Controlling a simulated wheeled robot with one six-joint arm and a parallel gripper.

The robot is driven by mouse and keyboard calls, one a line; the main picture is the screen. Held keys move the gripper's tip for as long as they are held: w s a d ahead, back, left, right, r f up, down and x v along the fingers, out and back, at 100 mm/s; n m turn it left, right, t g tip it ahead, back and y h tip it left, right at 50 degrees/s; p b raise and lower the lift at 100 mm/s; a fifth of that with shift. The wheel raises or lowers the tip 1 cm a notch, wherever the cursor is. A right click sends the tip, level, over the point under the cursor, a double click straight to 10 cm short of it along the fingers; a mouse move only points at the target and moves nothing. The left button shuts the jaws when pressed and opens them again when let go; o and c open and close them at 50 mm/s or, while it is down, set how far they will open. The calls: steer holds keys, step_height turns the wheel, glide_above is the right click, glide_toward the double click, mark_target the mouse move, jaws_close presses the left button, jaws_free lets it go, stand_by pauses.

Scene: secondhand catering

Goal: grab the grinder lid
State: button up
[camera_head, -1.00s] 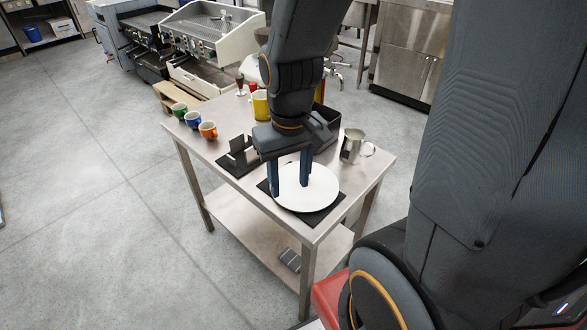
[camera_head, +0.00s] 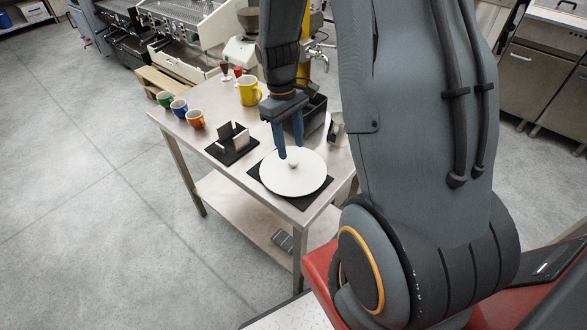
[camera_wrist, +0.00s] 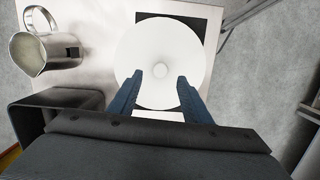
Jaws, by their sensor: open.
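A white round disc with a small knob at its middle, which looks like the grinder lid (camera_head: 296,181), lies on a black mat (camera_head: 262,184) near the front of the steel table. My gripper (camera_head: 290,151) points down over the lid, open and empty, its two blue fingers apart. In the wrist view the lid (camera_wrist: 132,50) is below the fingers, and the knob shows between the fingertips of my gripper (camera_wrist: 160,76). I cannot tell how high the fingertips are above the lid.
On the steel table (camera_head: 215,126) stand a metal pitcher (camera_head: 336,128), partly behind my arm, a black open box (camera_head: 313,115), a black stand (camera_head: 232,140), a yellow mug (camera_head: 249,92) and small green, blue and orange cups (camera_head: 195,118). Floor at left is clear.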

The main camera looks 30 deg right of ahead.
mark_target(293, 161)
steer(key=shift+s+d+f+p, duration=0.15)
steer(key=shift+f+p, duration=0.1)
steer(key=shift+f, duration=0.55)
steer(key=shift+s+a+f+p, duration=0.1)
steer(key=shift+s+f+p, duration=0.1)
steer(key=shift+f, duration=0.55)
steer(key=shift+s+d+f+p, duration=0.1)
steer(key=shift+f+p, duration=0.15)
steer(key=shift+f, duration=0.55)
jaws_close()
